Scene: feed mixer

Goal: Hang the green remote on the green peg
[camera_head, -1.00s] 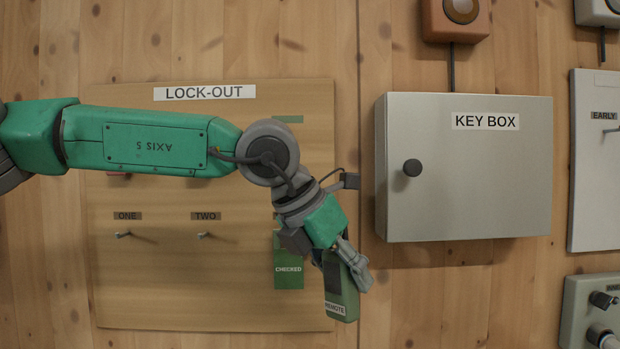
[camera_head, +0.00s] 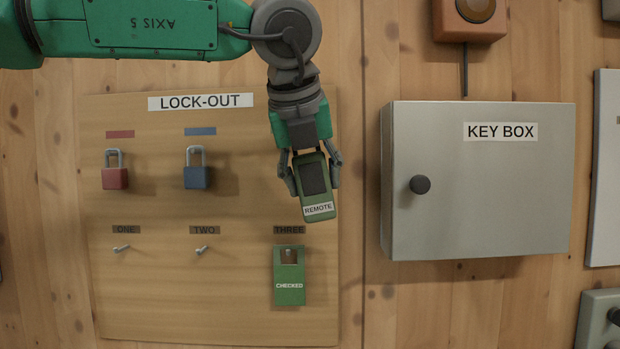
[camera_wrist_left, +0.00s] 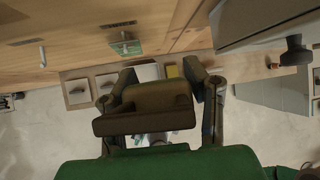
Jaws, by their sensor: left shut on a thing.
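The green remote (camera_head: 317,207), with a dark face and a REMOTE label, is held in my left gripper (camera_head: 312,180) in front of the upper right of the LOCK-OUT board (camera_head: 220,310). The fingers are shut on its two sides, and it hangs slightly tilted, label end down. In the left wrist view the remote (camera_wrist_left: 150,108) looks dark between the fingers (camera_wrist_left: 158,98). The green peg does not show; my left gripper and arm cover the board's upper right. My right gripper is not in view.
A red padlock (camera_head: 115,178) and a blue padlock (camera_head: 196,177) hang on the board. Pegs ONE (camera_head: 121,249) and TWO (camera_head: 201,250) are bare. A green CHECKED tag (camera_head: 289,292) hangs under THREE, below the remote. The key box (camera_head: 480,190) juts out to the right.

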